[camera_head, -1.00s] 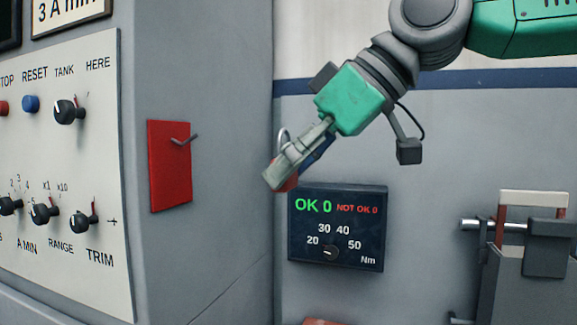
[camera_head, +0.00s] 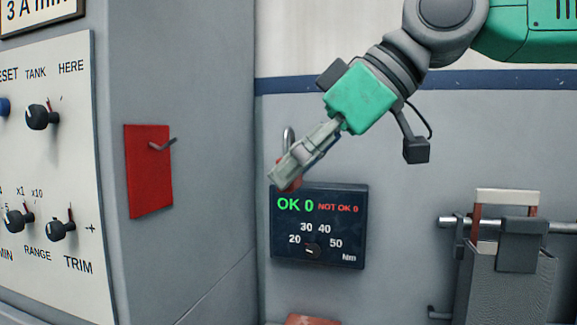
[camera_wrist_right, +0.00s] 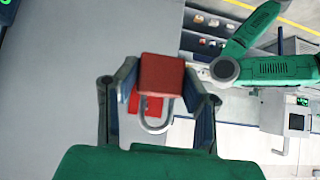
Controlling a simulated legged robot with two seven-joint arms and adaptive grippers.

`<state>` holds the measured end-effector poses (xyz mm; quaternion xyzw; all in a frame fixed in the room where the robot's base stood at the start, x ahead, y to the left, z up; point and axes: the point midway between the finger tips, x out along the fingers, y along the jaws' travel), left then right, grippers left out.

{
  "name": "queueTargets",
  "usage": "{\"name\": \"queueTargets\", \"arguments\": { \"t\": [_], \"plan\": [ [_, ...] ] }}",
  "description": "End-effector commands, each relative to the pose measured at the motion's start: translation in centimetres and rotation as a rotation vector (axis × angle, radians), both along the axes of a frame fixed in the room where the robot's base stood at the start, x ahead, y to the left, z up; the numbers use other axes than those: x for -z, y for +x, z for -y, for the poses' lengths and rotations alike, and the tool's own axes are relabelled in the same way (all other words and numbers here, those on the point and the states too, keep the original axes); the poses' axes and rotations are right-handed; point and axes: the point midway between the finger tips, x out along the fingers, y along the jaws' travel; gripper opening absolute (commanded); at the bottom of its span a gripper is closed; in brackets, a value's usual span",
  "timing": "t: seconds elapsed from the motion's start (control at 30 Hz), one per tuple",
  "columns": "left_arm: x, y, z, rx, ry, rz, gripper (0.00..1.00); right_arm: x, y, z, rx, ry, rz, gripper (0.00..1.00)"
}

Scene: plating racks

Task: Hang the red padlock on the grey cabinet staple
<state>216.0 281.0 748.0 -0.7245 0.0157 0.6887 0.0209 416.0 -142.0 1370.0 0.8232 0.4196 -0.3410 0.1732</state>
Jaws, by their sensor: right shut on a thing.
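The red padlock (camera_wrist_right: 160,75) sits between the fingers of my right gripper in the right wrist view, its grey shackle (camera_wrist_right: 156,122) hanging below the body in that picture. In the head view my right gripper (camera_head: 281,178) is shut on the padlock. The padlock's body is mostly hidden behind the fingers, and its shackle (camera_head: 289,138) stands up above them. The staple (camera_head: 163,145) is a thin grey metal piece on a red plate (camera_head: 148,180) on the cabinet's side. The padlock is right of the staple, clearly apart from it. My left gripper is not in view.
The grey cabinet (camera_head: 190,90) fills the left, with a knob panel (camera_head: 50,150) on its front. A dark torque display (camera_head: 318,260) is below and behind the padlock. A grey holder with a bar (camera_head: 505,270) stands at right. Open space lies between gripper and staple.

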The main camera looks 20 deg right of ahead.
Motion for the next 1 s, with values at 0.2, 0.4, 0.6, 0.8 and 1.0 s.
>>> {"name": "queueTargets", "arguments": {
  "t": [0.2, 0.4, 0.6, 0.8, 1.0],
  "plan": [
    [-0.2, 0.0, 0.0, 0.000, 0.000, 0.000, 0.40, -0.1, -0.6, 0.9, -0.001, 0.002, 0.000, 0.06],
    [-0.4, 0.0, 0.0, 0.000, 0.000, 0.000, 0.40, -0.1, -1.3, 1.8, -0.001, 0.002, 0.000, 0.06],
    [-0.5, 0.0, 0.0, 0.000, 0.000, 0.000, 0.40, 0.0, -2.0, 2.8, -0.001, 0.002, -0.001, 0.06],
    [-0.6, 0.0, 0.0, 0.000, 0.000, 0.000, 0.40, 0.0, -2.3, 3.2, -0.001, 0.000, 0.001, 0.06],
    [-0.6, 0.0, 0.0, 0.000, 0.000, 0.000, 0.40, 0.0, -2.3, 3.2, 0.000, 0.000, 0.000, 0.06]
  ]
}}
